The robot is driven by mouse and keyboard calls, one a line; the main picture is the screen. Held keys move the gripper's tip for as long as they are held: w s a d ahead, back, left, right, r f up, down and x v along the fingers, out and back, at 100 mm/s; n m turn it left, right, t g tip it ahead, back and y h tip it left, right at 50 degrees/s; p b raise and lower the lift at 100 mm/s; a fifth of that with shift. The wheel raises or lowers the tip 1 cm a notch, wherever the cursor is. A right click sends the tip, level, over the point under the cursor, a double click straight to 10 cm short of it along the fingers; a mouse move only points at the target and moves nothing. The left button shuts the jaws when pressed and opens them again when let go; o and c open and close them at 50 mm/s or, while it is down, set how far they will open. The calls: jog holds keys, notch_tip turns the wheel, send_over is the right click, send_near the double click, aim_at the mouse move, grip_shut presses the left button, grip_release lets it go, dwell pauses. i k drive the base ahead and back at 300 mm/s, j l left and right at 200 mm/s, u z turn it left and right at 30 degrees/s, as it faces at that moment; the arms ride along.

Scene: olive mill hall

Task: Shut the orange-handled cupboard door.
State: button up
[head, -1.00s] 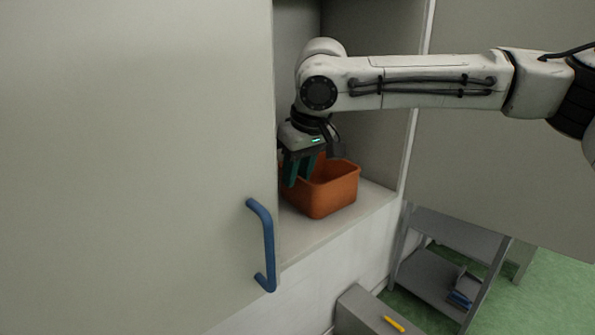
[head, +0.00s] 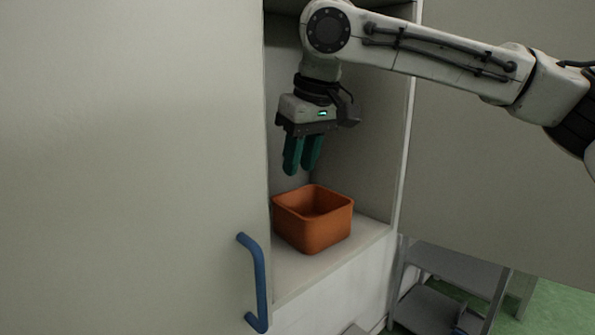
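No orange handle shows in this view. A large pale grey door panel (head: 140,150) with a blue handle (head: 256,282) fills the left side. Right of it is an open cupboard compartment with an orange bin (head: 318,237) standing upright on its pale shelf (head: 350,256). My gripper (head: 301,172) hangs fingers-down in the compartment, above the bin and clear of it. Its two teal fingers stand slightly apart, with nothing held between them. Another grey panel (head: 490,150) stands right of the compartment; no handle shows on it.
A grey shelf stand (head: 455,262) stands on the green floor (head: 560,298) at the lower right, below the right-hand panel. My arm reaches in from the right across the right panel and the compartment opening.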

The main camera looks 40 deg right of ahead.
aim_at(482, 181)
jog(key=k, duration=1)
